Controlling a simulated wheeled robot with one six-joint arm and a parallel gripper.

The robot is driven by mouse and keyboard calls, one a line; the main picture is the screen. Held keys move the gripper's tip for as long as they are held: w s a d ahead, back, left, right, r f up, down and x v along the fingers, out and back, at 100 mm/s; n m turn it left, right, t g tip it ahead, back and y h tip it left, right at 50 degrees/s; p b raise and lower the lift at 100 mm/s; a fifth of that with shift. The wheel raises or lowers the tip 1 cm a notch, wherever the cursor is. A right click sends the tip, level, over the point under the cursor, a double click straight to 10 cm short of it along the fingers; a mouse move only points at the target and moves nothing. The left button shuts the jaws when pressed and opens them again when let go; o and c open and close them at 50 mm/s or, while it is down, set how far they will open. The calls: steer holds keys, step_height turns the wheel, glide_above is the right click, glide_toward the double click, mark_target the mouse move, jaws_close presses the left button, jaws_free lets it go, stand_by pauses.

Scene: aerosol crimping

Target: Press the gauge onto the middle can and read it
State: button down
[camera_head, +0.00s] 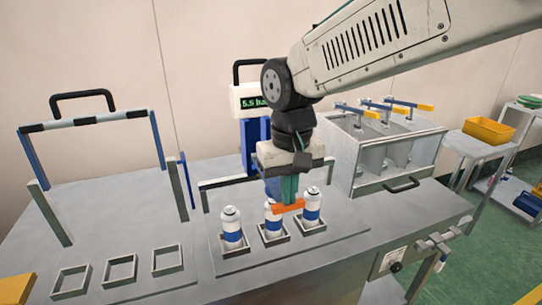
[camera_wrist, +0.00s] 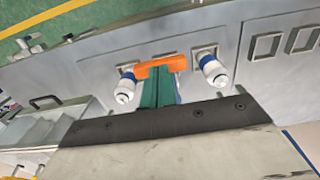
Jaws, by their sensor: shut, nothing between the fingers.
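Three white cans with blue bands stand in square holders: the left can (camera_head: 232,232), the middle can (camera_head: 270,228) and the right can (camera_head: 312,206). The outer cans also show in the wrist view, the right can (camera_wrist: 126,86) and the left can (camera_wrist: 212,69). My gripper (camera_head: 288,206) is shut and empty, with teal fingers and orange tips, at the middle can's upper part; contact cannot be told. The tips (camera_wrist: 160,67) mostly hide that can in the wrist view. The gauge (camera_head: 253,101), a white box with a black handle on a blue upright, reads "5.5 ba"; my arm covers the rest.
Several empty square holders (camera_head: 120,270) lie at the left under a handled frame (camera_head: 87,122). A grey cabinet (camera_head: 402,148) with orange-tipped levers stands at the right. A trolley with a yellow tray (camera_head: 489,130) is beyond it. The outer cans stand close beside my fingers.

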steer(key=shift+r, duration=0.1)
step_height(320, 180, up, 14)
steer(key=w, duration=0.2)
steer(key=shift+a, duration=0.3)
stand_by(0.4)
steer(key=shift+r, duration=0.1)
steer(key=s+d+f+m, duration=0.1)
steer(key=s+d+f, duration=0.5)
steer(key=s+d, duration=0.3)
steer(key=s+d+f+m+t, duration=0.1)
steer(key=s+d+f+m, duration=0.1)
steer(key=s+d+f, duration=0.4)
steer(key=s+d, duration=0.4)
steer(key=d, duration=0.1)
steer(key=shift+s+d+f, duration=0.25)
steer(key=shift+d+f, duration=0.05)
steer(key=shift+d, duration=0.1)
